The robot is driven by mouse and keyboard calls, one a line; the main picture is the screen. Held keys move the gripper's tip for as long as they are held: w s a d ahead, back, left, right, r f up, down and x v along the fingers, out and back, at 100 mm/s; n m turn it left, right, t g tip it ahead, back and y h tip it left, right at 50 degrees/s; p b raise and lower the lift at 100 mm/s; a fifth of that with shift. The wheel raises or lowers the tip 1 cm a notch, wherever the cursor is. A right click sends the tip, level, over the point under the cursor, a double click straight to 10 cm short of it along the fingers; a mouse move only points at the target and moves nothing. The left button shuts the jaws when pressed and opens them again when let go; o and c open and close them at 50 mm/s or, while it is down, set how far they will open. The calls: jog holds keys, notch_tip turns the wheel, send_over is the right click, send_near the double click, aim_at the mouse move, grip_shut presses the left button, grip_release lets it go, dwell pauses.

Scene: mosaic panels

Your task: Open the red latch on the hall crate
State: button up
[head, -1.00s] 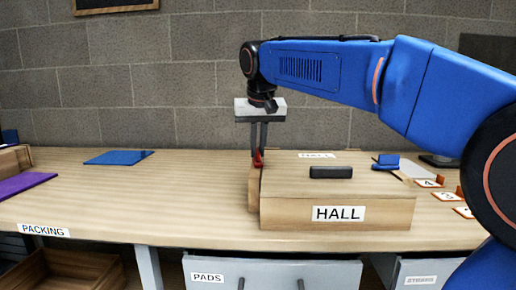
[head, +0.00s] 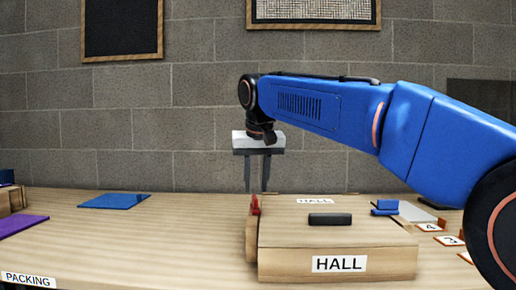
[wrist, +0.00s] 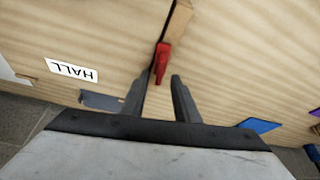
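The hall crate (head: 290,265) is a wooden box with a closed lid (head: 350,238), a dark handle (head: 330,219) and HALL labels. The red latch (head: 255,205) is at the crate's left side, near the lid's edge. In the wrist view the red latch (wrist: 162,62) lies beyond the fingertips, roughly in line with the gap between them. My gripper (head: 257,189) points down just above the latch. Its two fingers are apart with nothing between them; they also show in the wrist view (wrist: 158,83). Whether a fingertip touches the latch cannot be told.
A blue latch-like part (head: 385,208) is at the crate's right side. Numbered cards (head: 449,240) lie farther right. A blue panel (head: 114,201) and a purple panel (head: 18,226) lie to the left. The tabletop (head: 165,240) left of the crate is clear.

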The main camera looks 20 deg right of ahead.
jog(key=v, duration=1.3)
jog(key=shift+s+r, duration=0.1)
jog(key=shift+s, duration=0.05)
